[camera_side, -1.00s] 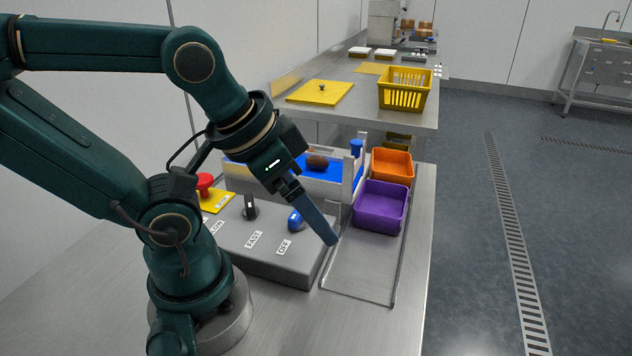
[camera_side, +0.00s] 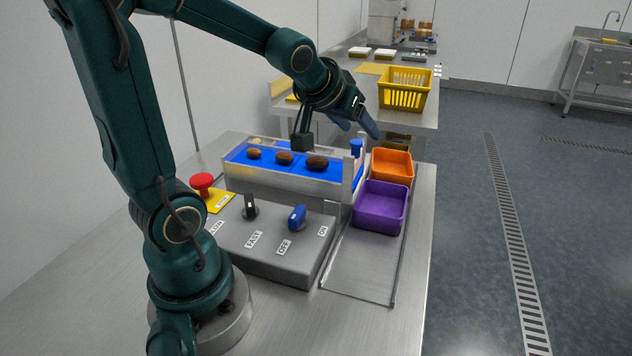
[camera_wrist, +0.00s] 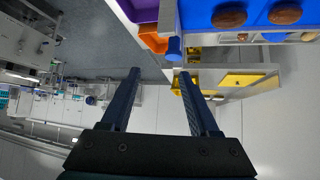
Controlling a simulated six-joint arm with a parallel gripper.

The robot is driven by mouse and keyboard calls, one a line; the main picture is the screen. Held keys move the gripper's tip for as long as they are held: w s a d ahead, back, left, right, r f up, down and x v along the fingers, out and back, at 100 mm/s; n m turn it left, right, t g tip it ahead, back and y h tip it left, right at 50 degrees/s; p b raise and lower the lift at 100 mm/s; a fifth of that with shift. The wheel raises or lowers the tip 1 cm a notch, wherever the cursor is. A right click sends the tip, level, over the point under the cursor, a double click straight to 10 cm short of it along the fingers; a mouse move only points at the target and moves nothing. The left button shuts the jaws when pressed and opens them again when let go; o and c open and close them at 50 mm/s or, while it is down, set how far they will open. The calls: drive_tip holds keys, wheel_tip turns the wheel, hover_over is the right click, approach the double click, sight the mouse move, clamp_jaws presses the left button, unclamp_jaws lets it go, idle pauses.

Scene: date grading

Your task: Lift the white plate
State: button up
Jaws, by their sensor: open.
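A pale upright plate (camera_side: 347,180) stands at the right end of the blue conveyor belt (camera_side: 268,157); I take it for the white plate. A blue peg (camera_side: 356,148) is at its top; the peg also shows in the wrist view (camera_wrist: 174,48). My gripper (camera_side: 360,127) is above and behind the belt's end, higher than the peg and apart from it. In the wrist view my gripper (camera_wrist: 159,73) is open, with nothing between its fingers. Several brown dates lie on the belt, one (camera_side: 317,163) near the plate.
An orange bin (camera_side: 392,153) and a purple bin (camera_side: 381,187) stand right of the belt's end. A yellow basket (camera_side: 404,72) stands on the bench behind.

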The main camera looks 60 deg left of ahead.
sight(356, 141)
drive_tip(key=shift+s+a+f+n+g, duration=0.15)
drive_tip(key=shift+a+f+n+g, duration=0.2)
drive_tip(key=shift+a+f, duration=0.55)
drive_tip(key=shift+x, duration=2.4)
clamp_jaws()
